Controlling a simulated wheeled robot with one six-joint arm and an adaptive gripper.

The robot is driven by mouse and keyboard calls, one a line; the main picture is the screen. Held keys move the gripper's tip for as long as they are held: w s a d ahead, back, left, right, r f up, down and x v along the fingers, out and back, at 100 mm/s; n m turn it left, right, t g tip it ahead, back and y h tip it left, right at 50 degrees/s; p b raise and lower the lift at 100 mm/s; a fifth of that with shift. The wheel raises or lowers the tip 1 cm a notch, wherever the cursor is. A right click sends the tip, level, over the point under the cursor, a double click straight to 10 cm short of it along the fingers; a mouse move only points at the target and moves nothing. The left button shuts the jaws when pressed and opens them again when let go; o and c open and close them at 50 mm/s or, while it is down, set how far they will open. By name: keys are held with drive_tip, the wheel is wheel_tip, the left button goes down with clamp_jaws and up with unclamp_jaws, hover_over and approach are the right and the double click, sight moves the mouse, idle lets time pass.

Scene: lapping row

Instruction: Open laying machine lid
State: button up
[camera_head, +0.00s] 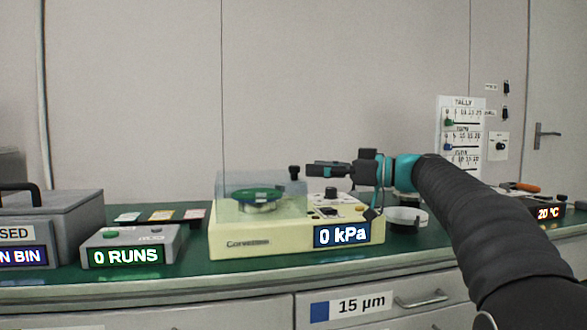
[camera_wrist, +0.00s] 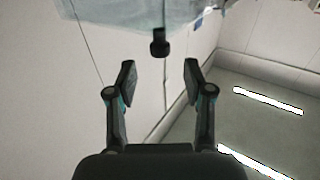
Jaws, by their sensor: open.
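The cream machine (camera_head: 232,240) stands on the green bench top with a "0 kPa" display on its front. Its clear lid (camera_head: 232,205) sits down over a green disc (camera_head: 258,195), and a black knob (camera_head: 294,173) stands at the lid's right edge. My gripper (camera_head: 313,169) is open, above the machine's control panel and just right of the knob, pointing left. In the wrist view the knob (camera_wrist: 160,45) lies ahead of my gripper (camera_wrist: 160,76), centred between the fingertips and just beyond them. The clear lid (camera_wrist: 130,12) fills the top of that view. Nothing is held.
A grey box (camera_head: 135,238) reading "0 RUNS" and a grey bin (camera_head: 75,215) with a black handle stand to the left. A shallow round dish (camera_head: 407,216) sits right of the machine under my arm. A tally board (camera_head: 460,125) hangs on the wall behind.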

sight(294, 168)
drive_tip(key=shift+x, duration=3.2)
clamp_jaws()
